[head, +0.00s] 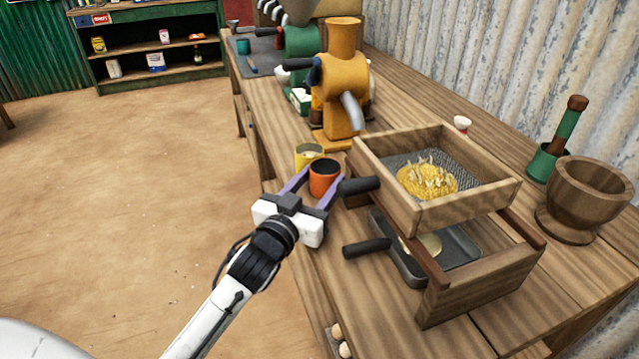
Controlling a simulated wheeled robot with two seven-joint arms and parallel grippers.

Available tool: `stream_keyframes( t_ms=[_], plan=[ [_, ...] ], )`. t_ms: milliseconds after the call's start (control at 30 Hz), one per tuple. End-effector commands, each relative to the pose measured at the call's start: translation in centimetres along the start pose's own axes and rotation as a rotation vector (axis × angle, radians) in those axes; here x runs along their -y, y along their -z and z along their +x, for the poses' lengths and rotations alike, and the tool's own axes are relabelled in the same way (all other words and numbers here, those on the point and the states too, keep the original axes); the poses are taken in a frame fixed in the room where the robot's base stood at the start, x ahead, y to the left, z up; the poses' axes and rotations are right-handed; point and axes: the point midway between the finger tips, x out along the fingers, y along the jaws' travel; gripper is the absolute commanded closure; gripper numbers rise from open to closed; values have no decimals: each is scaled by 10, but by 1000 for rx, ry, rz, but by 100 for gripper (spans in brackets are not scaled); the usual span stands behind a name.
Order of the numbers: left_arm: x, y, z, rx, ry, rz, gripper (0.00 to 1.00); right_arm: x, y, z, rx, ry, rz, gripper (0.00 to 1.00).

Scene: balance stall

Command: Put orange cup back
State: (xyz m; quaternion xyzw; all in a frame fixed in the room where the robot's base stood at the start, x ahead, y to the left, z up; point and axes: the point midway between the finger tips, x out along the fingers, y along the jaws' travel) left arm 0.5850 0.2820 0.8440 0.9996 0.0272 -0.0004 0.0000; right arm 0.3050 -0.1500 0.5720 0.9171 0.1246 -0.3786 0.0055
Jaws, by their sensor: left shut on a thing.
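The orange cup (325,180) is upright with a dark inside, at the left edge of the long wooden bench. My left gripper (322,184) comes in from the lower left with its two purple fingers on either side of the cup, shut on it. I cannot tell whether the cup's base touches the bench. A yellow cup (308,155) with pale contents stands just behind it. My right gripper is not in view.
A wooden sieve box (393,195) with yellow grain and a black handle stands close right of the cup, above a grey pan (462,262). An orange grinder (343,80) stands behind. A wooden mortar (583,200) stands at right. The floor at left is clear.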

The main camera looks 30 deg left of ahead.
Motion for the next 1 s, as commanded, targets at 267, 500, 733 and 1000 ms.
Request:
stream_keyframes(
  t_ms=[267, 500, 733, 1000],
  plan=[
    [0, 0, 0, -3, 0, 0, 76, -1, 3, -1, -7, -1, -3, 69],
    [0, -1, 0, -3, 0, 0, 43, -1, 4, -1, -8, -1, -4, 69],
    [0, 3, 0, -3, 0, 1, 43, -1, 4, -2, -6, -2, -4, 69],
    [0, 0, -48, 1, 0, -3, 43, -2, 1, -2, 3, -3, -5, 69]
  ],
)
